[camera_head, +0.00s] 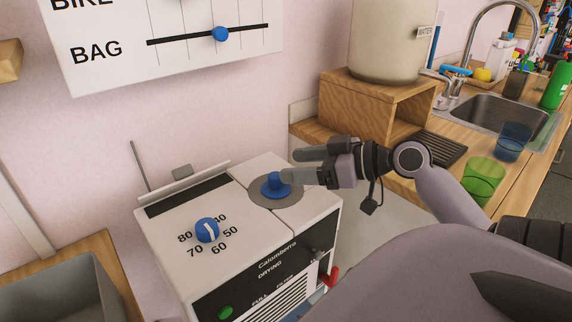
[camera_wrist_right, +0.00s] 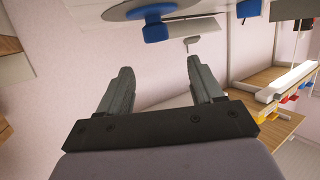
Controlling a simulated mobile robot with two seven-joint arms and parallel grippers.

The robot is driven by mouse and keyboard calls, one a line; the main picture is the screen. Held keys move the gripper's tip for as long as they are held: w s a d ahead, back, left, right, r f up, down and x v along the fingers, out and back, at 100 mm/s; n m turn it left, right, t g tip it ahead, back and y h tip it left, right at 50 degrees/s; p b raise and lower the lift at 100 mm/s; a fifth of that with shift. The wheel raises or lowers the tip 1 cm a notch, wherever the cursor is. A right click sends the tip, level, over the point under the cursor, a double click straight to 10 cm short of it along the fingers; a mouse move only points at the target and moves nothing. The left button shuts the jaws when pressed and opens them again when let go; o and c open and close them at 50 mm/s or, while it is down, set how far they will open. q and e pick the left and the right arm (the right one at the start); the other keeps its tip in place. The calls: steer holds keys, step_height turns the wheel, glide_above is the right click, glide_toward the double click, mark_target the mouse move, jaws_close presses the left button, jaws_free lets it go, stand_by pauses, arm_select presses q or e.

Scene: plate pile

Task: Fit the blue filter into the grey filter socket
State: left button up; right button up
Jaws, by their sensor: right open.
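The blue filter (camera_head: 276,186) is a round disc with an upright knob. It sits on the round grey filter socket (camera_head: 264,201) in the top of the white drying machine. I cannot tell how deep it sits. It also shows at the top of the right wrist view, as a blue knob (camera_wrist_right: 154,25) in front of the grey disc (camera_wrist_right: 122,12). My right gripper (camera_head: 292,166) is open and empty, with its fingers pointing left. It is just to the right of and behind the knob, and the fingers do not enclose it. My left gripper is out of view.
The white machine (camera_head: 168,245) has a blue dial (camera_head: 207,230) and a green button (camera_head: 225,312). A wooden box (camera_head: 372,98) holds a water container (camera_head: 395,45) behind my right arm. A sink (camera_head: 500,110) and green cup (camera_head: 483,180) are right. A grey bin (camera_head: 65,300) is left.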

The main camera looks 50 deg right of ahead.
steer(key=shift+v, duration=0.85)
